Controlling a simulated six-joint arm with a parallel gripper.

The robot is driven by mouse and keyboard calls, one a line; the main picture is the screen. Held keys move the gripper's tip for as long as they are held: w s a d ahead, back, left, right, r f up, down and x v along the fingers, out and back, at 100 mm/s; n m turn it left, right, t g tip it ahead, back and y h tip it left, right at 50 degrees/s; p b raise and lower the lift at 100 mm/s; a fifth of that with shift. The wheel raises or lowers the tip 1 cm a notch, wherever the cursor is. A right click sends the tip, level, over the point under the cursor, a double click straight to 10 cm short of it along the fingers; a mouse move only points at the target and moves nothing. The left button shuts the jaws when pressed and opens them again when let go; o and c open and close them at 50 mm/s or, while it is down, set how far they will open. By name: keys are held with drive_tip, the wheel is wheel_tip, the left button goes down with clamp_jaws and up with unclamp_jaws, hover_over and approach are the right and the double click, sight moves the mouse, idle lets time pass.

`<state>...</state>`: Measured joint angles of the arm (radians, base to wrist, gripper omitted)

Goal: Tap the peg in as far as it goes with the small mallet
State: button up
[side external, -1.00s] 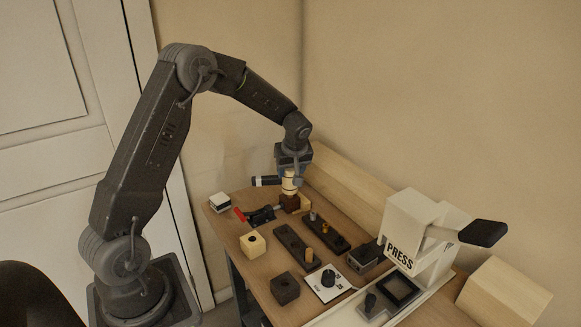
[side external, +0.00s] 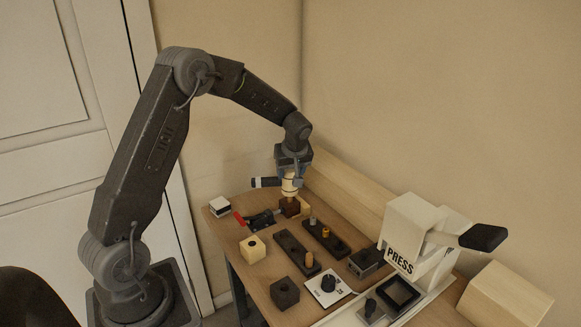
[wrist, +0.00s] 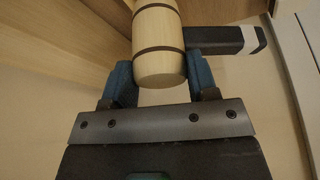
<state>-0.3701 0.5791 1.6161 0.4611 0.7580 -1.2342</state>
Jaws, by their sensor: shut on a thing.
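My gripper (side external: 291,170) is shut on the small mallet, with a jaw on each side of its head. The pale wooden mallet head (side external: 289,187), with dark bands, points downward; it also shows in the wrist view (wrist: 158,45). The dark handle (side external: 266,182) with a white band sticks out to the left in the side view, and to the right in the wrist view (wrist: 220,40). The head is right above a small brown block (side external: 290,207) at the back of the bench. I cannot tell whether they touch. No peg is discernible at that block.
A red-handled clamp (side external: 258,219) lies just left of the brown block. Dark boards with pegs (side external: 296,250), a pale block with a hole (side external: 252,248), a dark block (side external: 284,292) and a white press (side external: 405,235) stand nearer. A wooden beam (side external: 345,200) runs behind.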

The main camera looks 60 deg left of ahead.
drive_tip(key=shift+f, duration=0.85)
drive_tip(key=shift+r, duration=0.1)
drive_tip(key=shift+r, duration=0.95)
drive_tip(key=shift+r, duration=0.1)
drive_tip(key=shift+r, duration=0.15)
drive_tip(key=shift+f, duration=1.45)
drive_tip(key=shift+r, duration=1.05)
